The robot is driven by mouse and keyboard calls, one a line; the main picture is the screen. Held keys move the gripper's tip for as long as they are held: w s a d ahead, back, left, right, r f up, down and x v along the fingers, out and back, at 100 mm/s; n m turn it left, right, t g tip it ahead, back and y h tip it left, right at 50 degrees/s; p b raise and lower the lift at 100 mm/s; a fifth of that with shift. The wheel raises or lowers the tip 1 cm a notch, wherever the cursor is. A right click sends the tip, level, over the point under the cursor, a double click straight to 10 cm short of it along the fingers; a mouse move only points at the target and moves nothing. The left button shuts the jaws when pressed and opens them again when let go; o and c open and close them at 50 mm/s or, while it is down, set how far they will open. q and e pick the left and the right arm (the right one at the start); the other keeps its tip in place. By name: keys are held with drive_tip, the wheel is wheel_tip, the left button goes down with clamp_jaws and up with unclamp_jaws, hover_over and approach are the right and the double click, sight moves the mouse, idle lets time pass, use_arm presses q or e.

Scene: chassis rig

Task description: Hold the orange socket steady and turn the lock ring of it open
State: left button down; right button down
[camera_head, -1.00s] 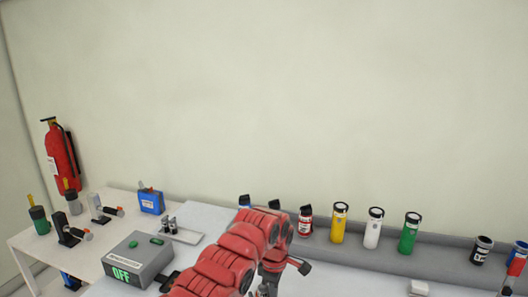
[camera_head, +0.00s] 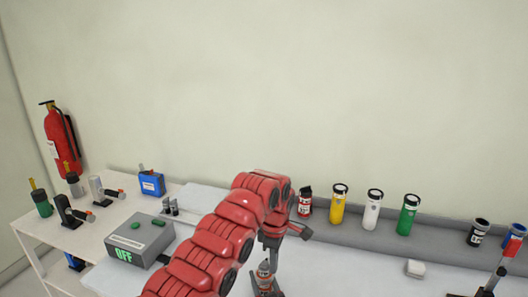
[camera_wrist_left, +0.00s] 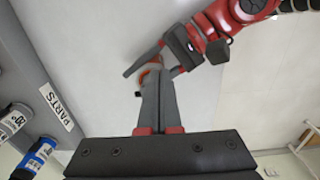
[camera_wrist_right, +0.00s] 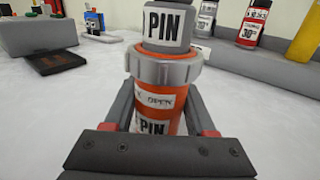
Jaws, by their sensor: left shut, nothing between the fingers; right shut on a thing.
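The orange socket (camera_wrist_right: 155,110) stands upright in the right wrist view, with "OPEN" and "PIN" labels. A silver lock ring (camera_wrist_right: 163,67) surrounds its top, and a grey plug labelled "PIN" (camera_wrist_right: 170,28) rises from the ring. My right gripper (camera_wrist_right: 158,120) is shut on the socket's body, one finger on each side. The socket also shows low in the head view (camera_head: 265,284), partly cut off. My left gripper (camera_head: 268,254) is above it, pointing down. In the left wrist view its fingers (camera_wrist_left: 152,80) are shut and empty; an orange part shows by their tips. Whether they touch is unclear.
A grey box reading "OFF" (camera_head: 140,241) stands left of the socket. Several canisters, including a yellow one (camera_head: 339,205), line the back ledge. A white block (camera_head: 415,268) lies to the right. A side table (camera_head: 45,235) holds tools. The worktop around the socket is mostly clear.

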use_arm(q)
drive_tip(key=shift+d+r, duration=0.1)
drive_tip(key=shift+r, duration=0.45)
use_arm(e)
drive_tip(key=shift+c, duration=0.7)
unclamp_jaws()
drive_tip(key=shift+a, duration=0.1)
